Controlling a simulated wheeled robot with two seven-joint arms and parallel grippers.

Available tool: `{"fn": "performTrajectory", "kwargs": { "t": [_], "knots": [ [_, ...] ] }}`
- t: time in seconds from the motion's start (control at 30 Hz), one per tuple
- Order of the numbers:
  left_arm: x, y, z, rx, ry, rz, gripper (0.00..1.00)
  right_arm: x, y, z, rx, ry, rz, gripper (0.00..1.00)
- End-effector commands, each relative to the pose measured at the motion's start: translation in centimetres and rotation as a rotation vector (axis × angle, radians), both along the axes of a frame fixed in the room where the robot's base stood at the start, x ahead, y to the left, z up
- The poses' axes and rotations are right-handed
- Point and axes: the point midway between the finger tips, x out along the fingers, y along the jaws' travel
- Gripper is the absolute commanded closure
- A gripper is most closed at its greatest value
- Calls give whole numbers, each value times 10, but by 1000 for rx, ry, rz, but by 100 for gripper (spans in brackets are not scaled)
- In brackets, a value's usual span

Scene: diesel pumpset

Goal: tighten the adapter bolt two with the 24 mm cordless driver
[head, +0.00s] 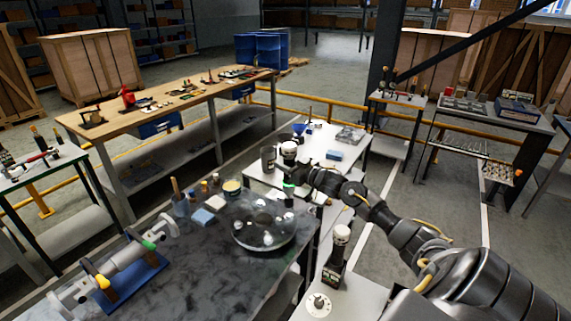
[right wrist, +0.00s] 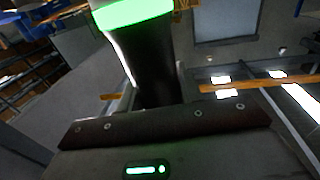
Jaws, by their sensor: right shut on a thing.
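A cordless driver (head: 288,149) with a pale top and dark body is in my right gripper (head: 290,172), which is shut on it. Its size marking is not readable. In the right wrist view the dark held body (right wrist: 150,65) with a bright green band fills the upper middle. The round metal adapter (head: 263,228), with several shiny bolts, is on the dark bench below and slightly left of the gripper. I cannot tell which bolt is number two, nor whether the driver touches one. My left gripper is not in view.
A second similar driver (head: 336,260) stands upright on a pale surface at the front, near a white dial (head: 318,304). A shaft on a blue cradle (head: 130,283) lies at the left of the dark bench (head: 215,280).

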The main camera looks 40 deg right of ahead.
Motion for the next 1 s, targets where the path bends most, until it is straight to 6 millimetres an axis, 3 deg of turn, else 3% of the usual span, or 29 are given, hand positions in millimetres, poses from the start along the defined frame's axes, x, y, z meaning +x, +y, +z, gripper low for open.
{"fn": "performTrajectory", "kwargs": {
  "t": [0.07, 0.6, 1.0],
  "knots": [
    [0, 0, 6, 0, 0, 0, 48, 0, 0, 5, 1, -4, -1, 100],
    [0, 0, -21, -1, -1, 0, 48, 0, 0, -41, 1, -5, -1, 100],
    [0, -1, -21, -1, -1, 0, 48, 0, 0, -43, 1, -5, -1, 100]
  ]
}}
